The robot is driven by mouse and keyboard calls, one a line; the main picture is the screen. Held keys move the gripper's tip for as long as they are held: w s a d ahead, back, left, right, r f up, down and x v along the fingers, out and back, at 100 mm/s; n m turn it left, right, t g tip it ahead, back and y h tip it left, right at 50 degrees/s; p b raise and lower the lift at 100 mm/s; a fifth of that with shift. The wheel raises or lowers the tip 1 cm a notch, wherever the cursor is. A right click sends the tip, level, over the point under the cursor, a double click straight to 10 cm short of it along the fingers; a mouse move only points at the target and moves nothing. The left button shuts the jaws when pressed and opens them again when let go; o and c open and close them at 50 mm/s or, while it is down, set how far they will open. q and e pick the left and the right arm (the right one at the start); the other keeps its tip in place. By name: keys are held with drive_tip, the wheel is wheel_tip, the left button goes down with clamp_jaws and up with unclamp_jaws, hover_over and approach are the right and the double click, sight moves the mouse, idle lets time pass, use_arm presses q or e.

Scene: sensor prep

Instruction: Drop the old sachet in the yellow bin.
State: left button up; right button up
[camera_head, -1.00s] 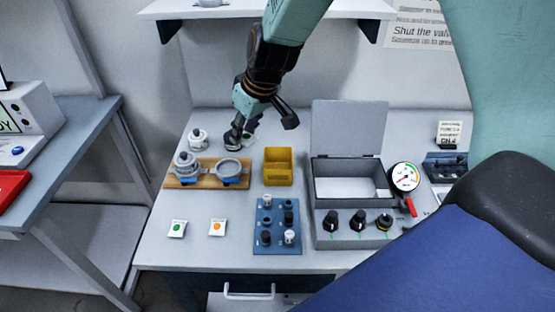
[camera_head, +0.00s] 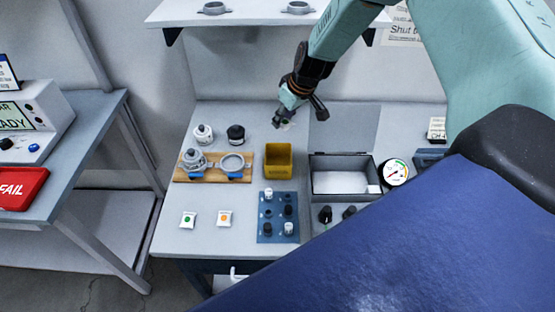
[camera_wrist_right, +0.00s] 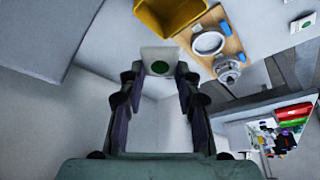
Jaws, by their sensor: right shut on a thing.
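My right gripper (camera_head: 285,123) is above the back of the bench, behind the yellow bin (camera_head: 278,160) in the head view. It is shut on a small white sachet with a green dot (camera_wrist_right: 160,62), which shows between its fingertips in the wrist view. In the head view the held sachet is small and partly hidden. The open yellow bin shows at the top of the wrist view (camera_wrist_right: 168,22), beyond the sachet. Two other white sachets lie on the bench front, one with a green dot (camera_head: 188,219) and one with an orange dot (camera_head: 224,218). My left gripper is out of view.
A wooden board (camera_head: 249,173) with metal housing parts stands left of the bin. A white-grey part (camera_head: 203,134) and a black part (camera_head: 236,135) stand behind it. A blue rack (camera_head: 279,238) is in front of the bin, an open grey case (camera_head: 341,158) to its right.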

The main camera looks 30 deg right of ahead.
sight(285, 130)
wheel_tip(285, 130, down, 5)
drive_tip(key=b, duration=0.4)
drive_tip(key=shift+s+d+r, duration=0.1)
drive_tip(key=shift+d, duration=0.05)
drive_tip(key=shift+f+b, duration=0.5)
drive_tip(key=shift+f, duration=0.15)
drive_tip(key=o, duration=0.5)
drive_tip(key=shift+r, duration=0.1)
drive_tip(key=o, duration=0.4)
